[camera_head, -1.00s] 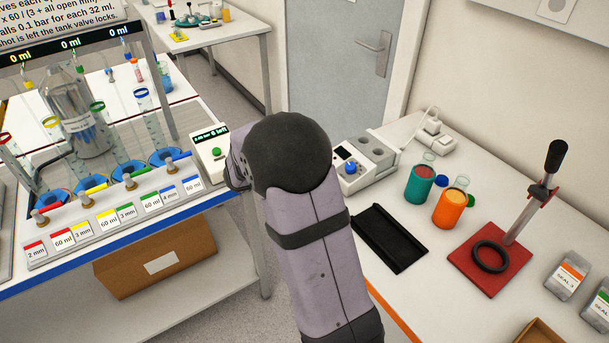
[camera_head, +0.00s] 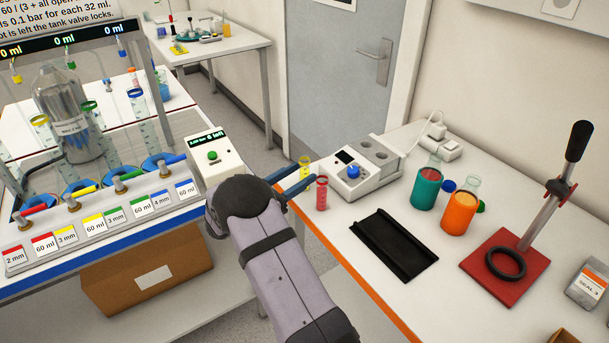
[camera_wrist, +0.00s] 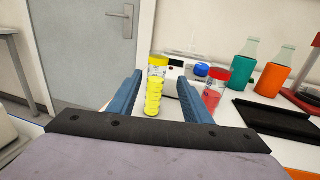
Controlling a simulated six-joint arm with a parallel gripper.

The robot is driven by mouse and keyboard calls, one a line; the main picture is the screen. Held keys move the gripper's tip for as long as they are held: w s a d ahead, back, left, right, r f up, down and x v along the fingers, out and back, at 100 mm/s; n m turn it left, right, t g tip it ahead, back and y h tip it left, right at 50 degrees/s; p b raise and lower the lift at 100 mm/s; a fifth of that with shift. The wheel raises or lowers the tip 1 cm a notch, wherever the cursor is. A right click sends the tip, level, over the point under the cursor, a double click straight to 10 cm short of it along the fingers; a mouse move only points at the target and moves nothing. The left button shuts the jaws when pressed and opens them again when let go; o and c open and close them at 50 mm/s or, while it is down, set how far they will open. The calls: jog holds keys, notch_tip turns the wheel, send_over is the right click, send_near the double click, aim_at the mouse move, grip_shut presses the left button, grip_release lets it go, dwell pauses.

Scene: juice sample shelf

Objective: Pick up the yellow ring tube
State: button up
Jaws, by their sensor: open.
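The yellow ring tube (camera_head: 305,164) stands on the right bench near its left edge, a small tube with a yellow top ring. In the wrist view it is upright with yellow contents (camera_wrist: 153,98) and shows between my two blue fingers. My gripper (camera_head: 305,174) is open, its fingers pointing towards the tube and partly hiding its lower part in the head view. My gripper also shows in the wrist view (camera_wrist: 162,76) with nothing clamped. I cannot tell how far the fingertips reach around the tube.
A red tube (camera_head: 321,193) stands close by, just outside the right finger in the wrist view. A white device with a blue knob (camera_head: 353,172), a black tray (camera_head: 395,245), teal (camera_head: 426,187) and orange (camera_head: 461,212) bottles and a red-based press (camera_head: 505,270) occupy the right bench.

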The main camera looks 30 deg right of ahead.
jog(key=shift+w+d, duration=0.15)
jog(key=shift+d, duration=0.75)
jog(key=shift+w+d+r+p, duration=0.1)
jog(key=shift+w+d+p, duration=0.15)
jog(key=shift+d+p, duration=0.35)
jog(key=shift+w+d+r+p, duration=0.1)
jog(key=shift+w+d+p, duration=0.2)
jog(key=shift+d, duration=0.5)
jog(key=shift+w+d+r+p, duration=0.1)
jog(key=shift+w+d+p, duration=0.05)
jog(key=shift+d+p, duration=0.45)
jog(key=shift+w+d+f, duration=0.1)
jog(key=shift+d, duration=0.4)
grip_shut()
